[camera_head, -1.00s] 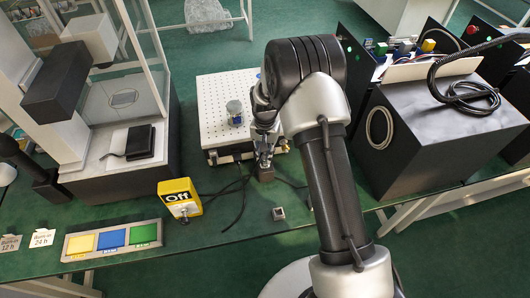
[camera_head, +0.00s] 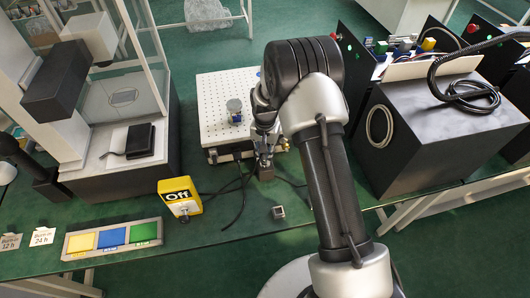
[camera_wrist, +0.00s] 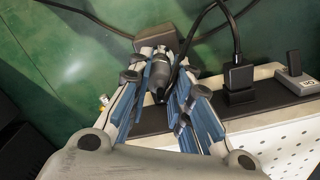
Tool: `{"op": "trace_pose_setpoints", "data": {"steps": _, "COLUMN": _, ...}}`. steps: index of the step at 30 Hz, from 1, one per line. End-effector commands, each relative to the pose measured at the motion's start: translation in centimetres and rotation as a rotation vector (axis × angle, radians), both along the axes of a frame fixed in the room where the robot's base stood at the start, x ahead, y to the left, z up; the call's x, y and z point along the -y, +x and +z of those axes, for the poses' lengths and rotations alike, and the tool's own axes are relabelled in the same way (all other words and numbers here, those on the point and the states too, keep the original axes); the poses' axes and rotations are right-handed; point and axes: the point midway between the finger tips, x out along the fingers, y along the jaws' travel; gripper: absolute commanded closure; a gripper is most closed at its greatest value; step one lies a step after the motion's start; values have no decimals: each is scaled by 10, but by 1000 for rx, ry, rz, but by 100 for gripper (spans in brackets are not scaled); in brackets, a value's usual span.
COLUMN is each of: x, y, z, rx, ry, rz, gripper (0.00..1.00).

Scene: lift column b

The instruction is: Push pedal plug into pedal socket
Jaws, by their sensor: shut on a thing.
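My gripper (camera_wrist: 161,70) is shut on a dark grey cylindrical plug (camera_wrist: 160,76), which I take to be the pedal plug. The plug lies between the blue-sided fingers in the wrist view. In the head view my gripper (camera_head: 264,152) is low at the front edge of the white perforated plate, just behind a small grey-brown block (camera_head: 266,173). This block (camera_wrist: 171,32) also shows just beyond the fingertips in the wrist view. I cannot tell whether the plug touches it. No pedal socket is clearly visible; the fingers hide part of the black front strip (camera_wrist: 270,97).
A black plug (camera_wrist: 238,82) with a cable and a grey connector (camera_wrist: 294,76) stand on the strip. The perforated plate (camera_head: 215,100) bears a blue-grey cylinder (camera_head: 235,112). Loose black cables lie near a yellow "Off" box (camera_head: 180,195). A black case (camera_head: 430,135) stands at right.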

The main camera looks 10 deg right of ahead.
Motion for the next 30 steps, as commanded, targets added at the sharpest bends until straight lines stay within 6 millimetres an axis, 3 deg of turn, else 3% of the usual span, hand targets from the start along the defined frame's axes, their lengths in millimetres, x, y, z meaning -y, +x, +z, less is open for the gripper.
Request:
{"op": "trace_pose_setpoints", "data": {"steps": 13, "x": 0, "y": -1, "z": -6, "rx": -1, "ry": 0, "rz": 0, "gripper": 100}}
{"op": "trace_pose_setpoints", "data": {"steps": 14, "x": 0, "y": 0, "z": -6, "rx": -1, "ry": 0, "rz": 0, "gripper": 79}}
{"op": "trace_pose_setpoints", "data": {"steps": 15, "x": 0, "y": 0, "z": -5, "rx": -1, "ry": 0, "rz": 0, "gripper": 76}}
{"op": "trace_pose_setpoints", "data": {"steps": 24, "x": 0, "y": 0, "z": -5, "rx": -1, "ry": 0, "rz": 0, "gripper": 58}}
{"op": "trace_pose_setpoints", "data": {"steps": 30, "x": 0, "y": 0, "z": -5, "rx": -1, "ry": 0, "rz": 0, "gripper": 58}}
